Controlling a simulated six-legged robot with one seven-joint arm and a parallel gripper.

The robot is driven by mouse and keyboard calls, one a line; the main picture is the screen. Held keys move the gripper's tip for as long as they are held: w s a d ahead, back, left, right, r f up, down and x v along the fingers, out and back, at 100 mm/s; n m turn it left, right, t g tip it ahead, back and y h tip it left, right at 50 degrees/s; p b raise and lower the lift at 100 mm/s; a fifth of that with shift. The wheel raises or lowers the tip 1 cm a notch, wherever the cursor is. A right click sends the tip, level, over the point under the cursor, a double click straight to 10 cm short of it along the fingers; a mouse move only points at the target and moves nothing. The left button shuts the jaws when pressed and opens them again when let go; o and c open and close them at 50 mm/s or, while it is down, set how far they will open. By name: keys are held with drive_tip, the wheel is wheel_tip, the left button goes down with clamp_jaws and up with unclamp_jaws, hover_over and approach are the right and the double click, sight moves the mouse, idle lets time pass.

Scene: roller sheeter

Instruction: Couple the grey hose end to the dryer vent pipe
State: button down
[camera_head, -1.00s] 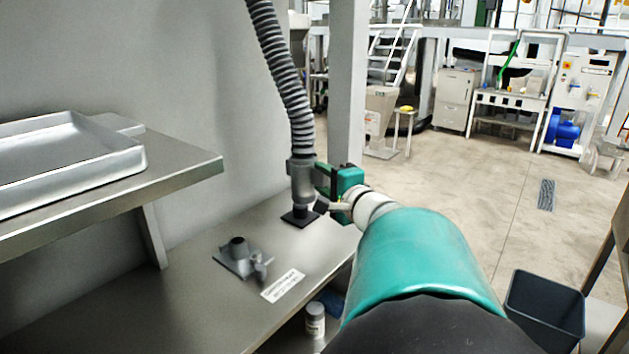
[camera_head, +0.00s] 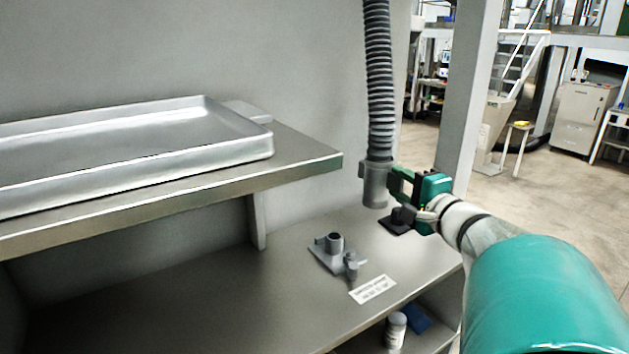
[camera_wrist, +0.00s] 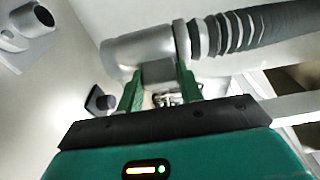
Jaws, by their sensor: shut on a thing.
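The grey hose end (camera_head: 374,185) is a smooth cuff under a ribbed hose (camera_head: 379,80) that hangs from above. My gripper (camera_head: 392,186) is shut on the cuff's side. In the wrist view my gripper (camera_wrist: 160,88) grips a small grey block on the hose end (camera_wrist: 138,48). The cuff hangs nearly upright above the counter, its lower opening clear of the surface. The dryer vent pipe (camera_head: 334,243) seems to be the short grey upright stub on a plate with a small lever, left of and below the hose end. It also shows in the wrist view (camera_wrist: 40,18).
A dark square base (camera_head: 396,224) sits on the counter below and right of the cuff. A label (camera_head: 373,289) lies in front of the pipe plate. A shelf with a metal tray (camera_head: 225,150) juts out at left. A post (camera_head: 468,100) stands at right.

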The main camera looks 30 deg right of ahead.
drive_tip(key=w+a+n+y, duration=0.3)
drive_tip(key=w+a+y, duration=0.1)
drive_tip(key=w+a, duration=0.15)
wheel_tip(320, 180, down, 8)
drive_tip(key=shift+s+a, duration=0.3)
drive_tip(key=shift+a, duration=0.05)
drive_tip(key=shift+f, duration=2.4)
idle(2.3)
drive_tip(key=c, duration=0.8)
unclamp_jaws()
drive_tip(key=shift+c, duration=0.2)
drive_tip(key=s, duration=0.4)
drive_tip(key=s+d, duration=0.1)
drive_tip(key=s, duration=0.4)
drive_tip(key=s+d, duration=0.1)
drive_tip(key=s, duration=0.3)
drive_tip(key=shift+s+d, duration=0.2)
drive_tip(key=shift+s, duration=0.1)
